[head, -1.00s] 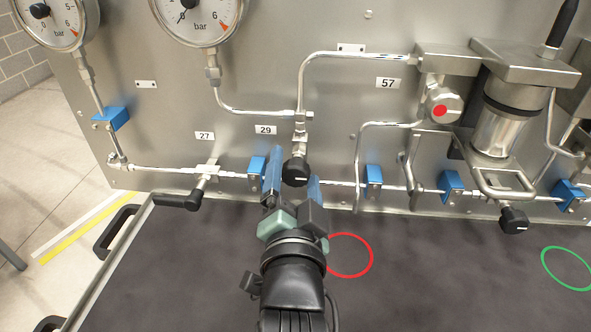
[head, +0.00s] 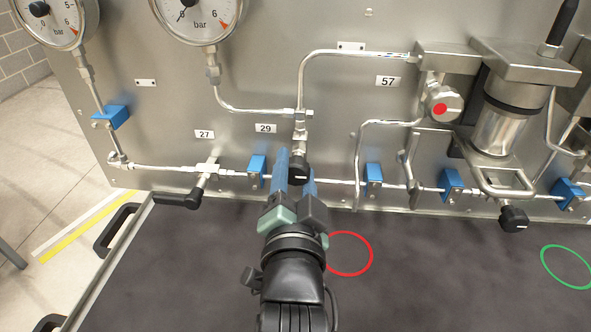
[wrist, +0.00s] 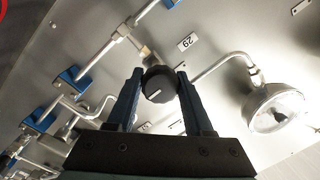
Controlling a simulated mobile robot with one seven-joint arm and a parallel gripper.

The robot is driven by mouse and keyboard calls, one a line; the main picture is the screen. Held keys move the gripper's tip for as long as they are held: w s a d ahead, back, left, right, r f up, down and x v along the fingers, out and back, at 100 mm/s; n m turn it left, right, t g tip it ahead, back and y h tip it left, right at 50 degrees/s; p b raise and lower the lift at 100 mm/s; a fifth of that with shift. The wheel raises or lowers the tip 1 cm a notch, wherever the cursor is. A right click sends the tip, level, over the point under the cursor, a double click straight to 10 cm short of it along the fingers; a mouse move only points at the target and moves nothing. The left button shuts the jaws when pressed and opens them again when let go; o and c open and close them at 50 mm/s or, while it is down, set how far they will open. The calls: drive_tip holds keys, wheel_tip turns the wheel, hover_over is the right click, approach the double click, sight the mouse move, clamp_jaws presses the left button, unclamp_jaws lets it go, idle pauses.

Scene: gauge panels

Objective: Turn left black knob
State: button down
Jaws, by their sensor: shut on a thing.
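The left black knob (head: 299,171) sits on the pipe fitting below the 29 label, with a white mark on its face. In the wrist view the knob (wrist: 158,84) is between my two blue fingers, its white line tilted. My gripper (head: 297,172) is shut on the knob, one finger on each side; the fingers hide part of it in the head view. A second black knob (head: 513,218) is further right, below the metal cylinder, away from my gripper.
A black lever handle (head: 180,200) is left of my gripper. Blue pipe clamps (head: 373,179) line the lower pipe. A red-dotted knob (head: 443,105) is at upper right. Gauges (head: 200,14) are at the top left. The dark surface (head: 430,280) with red and green rings is otherwise clear.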

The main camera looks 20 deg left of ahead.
drive_tip(key=shift+r+n, duration=0.1)
drive_tip(key=shift+n, duration=0.2)
drive_tip(key=n+p, duration=0.1)
drive_tip(key=n, duration=0.3)
drive_tip(key=shift+a, duration=0.1)
drive_tip(key=n+h, duration=0.1)
drive_tip(key=n, duration=0.4)
drive_tip(key=shift+g+p, duration=0.3)
drive_tip(key=shift+p, duration=0.05)
drive_tip(key=shift+n, duration=0.4)
drive_tip(key=shift+c, duration=1.6)
unclamp_jaws()
